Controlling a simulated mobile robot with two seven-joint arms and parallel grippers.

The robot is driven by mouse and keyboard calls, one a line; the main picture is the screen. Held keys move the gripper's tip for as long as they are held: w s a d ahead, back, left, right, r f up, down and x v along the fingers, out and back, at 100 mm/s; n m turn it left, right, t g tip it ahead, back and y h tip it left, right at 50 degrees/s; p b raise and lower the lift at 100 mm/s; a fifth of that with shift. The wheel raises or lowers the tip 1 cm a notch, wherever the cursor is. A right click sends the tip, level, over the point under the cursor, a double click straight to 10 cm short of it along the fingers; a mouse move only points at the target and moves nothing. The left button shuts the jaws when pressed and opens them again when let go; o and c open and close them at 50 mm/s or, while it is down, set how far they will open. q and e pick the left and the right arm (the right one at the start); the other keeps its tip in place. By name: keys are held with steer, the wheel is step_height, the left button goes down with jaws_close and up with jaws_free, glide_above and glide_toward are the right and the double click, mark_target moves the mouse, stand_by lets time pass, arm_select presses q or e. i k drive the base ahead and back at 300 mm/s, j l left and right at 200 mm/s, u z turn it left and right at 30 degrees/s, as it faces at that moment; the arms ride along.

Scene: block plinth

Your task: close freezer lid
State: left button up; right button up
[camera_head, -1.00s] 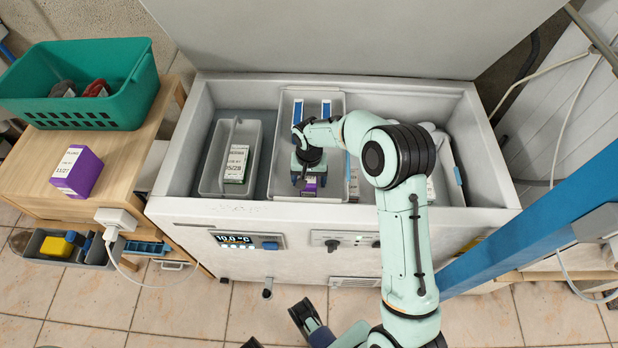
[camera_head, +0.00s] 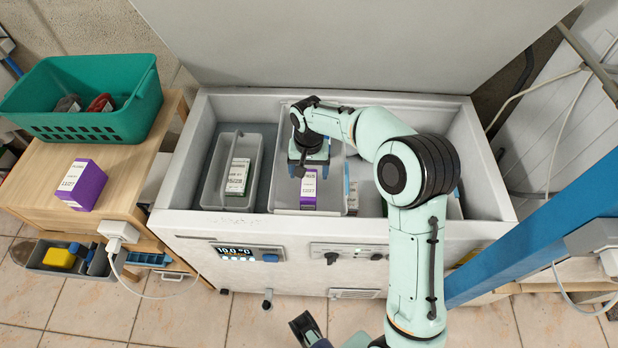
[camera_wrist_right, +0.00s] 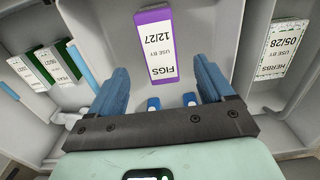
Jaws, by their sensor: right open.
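The freezer (camera_head: 190,222) is a white chest. Its grey lid (camera_head: 350,45) stands open at the back, its upper part out of the picture. My right gripper (camera_head: 308,168) is over the middle basket (camera_head: 283,150) inside the freezer, just behind a purple box labelled figs (camera_head: 308,188). In the right wrist view my right gripper (camera_wrist_right: 161,68) has its blue fingers wide apart, with nothing between them; the figs box (camera_wrist_right: 158,45) lies beyond them. My left gripper (camera_head: 304,326) shows only partly at the bottom edge; its jaws cannot be made out.
A grey bin with a herbs box (camera_head: 238,177) sits left in the freezer. A wooden cabinet (camera_head: 125,160) on the left bears a green basket (camera_head: 85,122) and a purple box (camera_head: 80,186). A blue beam (camera_head: 550,220) slants across the right. Tiled floor lies in front.

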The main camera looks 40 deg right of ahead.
mark_target(443, 46)
steer(key=k, duration=1)
